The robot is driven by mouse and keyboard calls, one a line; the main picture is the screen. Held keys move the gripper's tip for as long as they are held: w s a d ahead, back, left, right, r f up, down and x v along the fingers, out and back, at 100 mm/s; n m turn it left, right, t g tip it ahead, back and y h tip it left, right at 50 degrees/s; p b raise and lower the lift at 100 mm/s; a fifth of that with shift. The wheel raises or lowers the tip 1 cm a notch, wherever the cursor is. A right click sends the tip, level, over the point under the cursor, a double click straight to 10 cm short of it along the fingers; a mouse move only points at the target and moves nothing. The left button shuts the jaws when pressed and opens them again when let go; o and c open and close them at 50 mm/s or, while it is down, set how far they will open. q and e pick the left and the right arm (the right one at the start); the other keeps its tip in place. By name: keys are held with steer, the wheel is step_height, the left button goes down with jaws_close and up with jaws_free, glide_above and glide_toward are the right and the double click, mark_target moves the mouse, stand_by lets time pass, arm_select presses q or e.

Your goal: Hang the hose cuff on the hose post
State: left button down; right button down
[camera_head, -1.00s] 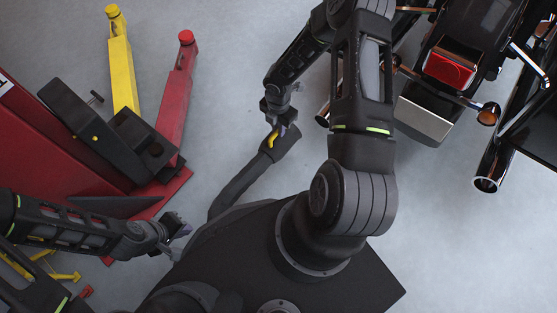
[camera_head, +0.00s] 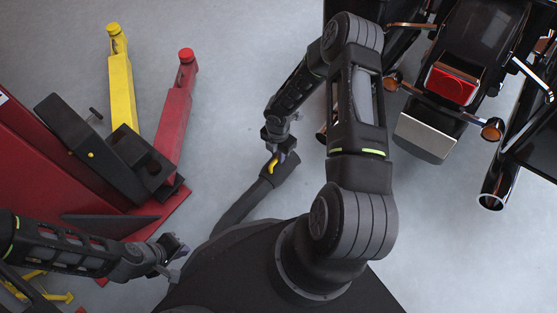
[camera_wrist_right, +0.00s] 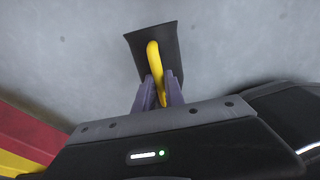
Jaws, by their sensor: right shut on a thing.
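The dark hose cuff (camera_head: 285,170) with its yellow loop (camera_head: 272,166) is at the end of a dark hose (camera_head: 240,207). My right gripper (camera_head: 277,157) is shut on the yellow loop. In the right wrist view, the purple fingertips (camera_wrist_right: 157,92) pinch the loop (camera_wrist_right: 154,58), with the dark cuff (camera_wrist_right: 140,45) behind it.
A red lift base (camera_head: 50,170) with black blocks (camera_head: 130,155) fills the left side. A motorcycle (camera_head: 450,90) with chrome pipes stands at the upper right. Grey floor (camera_head: 230,80) between them is clear.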

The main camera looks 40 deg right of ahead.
mark_target(278, 165)
steer(key=shift+f+b, duration=0.75)
steer(key=shift+f, duration=1.2)
steer(key=c, duration=1.4)
jaws_free()
